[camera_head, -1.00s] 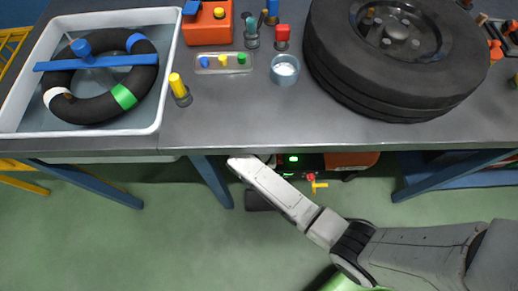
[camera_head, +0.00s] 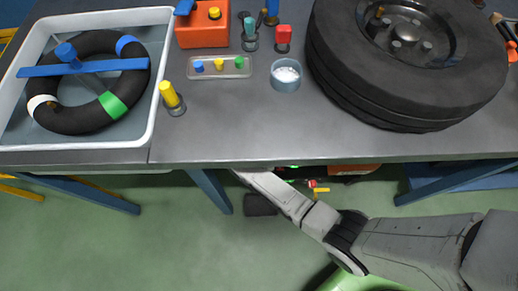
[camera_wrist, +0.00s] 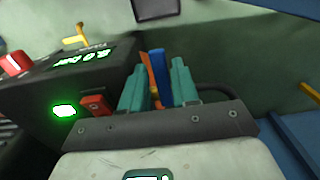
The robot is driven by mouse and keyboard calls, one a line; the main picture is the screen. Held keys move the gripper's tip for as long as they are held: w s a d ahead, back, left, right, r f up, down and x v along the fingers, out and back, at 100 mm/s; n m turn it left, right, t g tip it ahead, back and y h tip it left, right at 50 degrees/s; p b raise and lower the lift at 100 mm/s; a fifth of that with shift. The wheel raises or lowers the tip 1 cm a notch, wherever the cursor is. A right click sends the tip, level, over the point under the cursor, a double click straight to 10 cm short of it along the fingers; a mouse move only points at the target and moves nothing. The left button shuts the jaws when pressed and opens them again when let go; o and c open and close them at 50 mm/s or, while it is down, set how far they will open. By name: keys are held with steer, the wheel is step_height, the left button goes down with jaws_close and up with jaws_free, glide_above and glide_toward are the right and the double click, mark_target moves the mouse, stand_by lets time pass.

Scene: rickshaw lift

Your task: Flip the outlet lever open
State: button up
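In the wrist view, a dark box (camera_wrist: 66,82) with a lit green display stands at the left, partly behind my gripper. A yellow lever-like handle (camera_wrist: 79,36) rises behind its top, and a red knob (camera_wrist: 15,65) sits further left. I cannot tell which part is the outlet lever. A yellow handle (camera_head: 318,188) also shows below the table edge in the head view. My gripper (camera_wrist: 158,88) has two teal fingers set apart. A blue strip and an orange strip show in the gap; contact is unclear. In the head view the tabletop hides my gripper.
The grey worktable (camera_head: 225,140) overhangs my forearm. It carries a white water basin (camera_head: 153,110) with a black tube, a large wheel (camera_head: 400,75) and a glass cup (camera_head: 286,75). A blue table leg (camera_head: 210,190) stands left of my arm. Green floor is open in front.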

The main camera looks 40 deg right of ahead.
jaws_close()
stand_by(0.6)
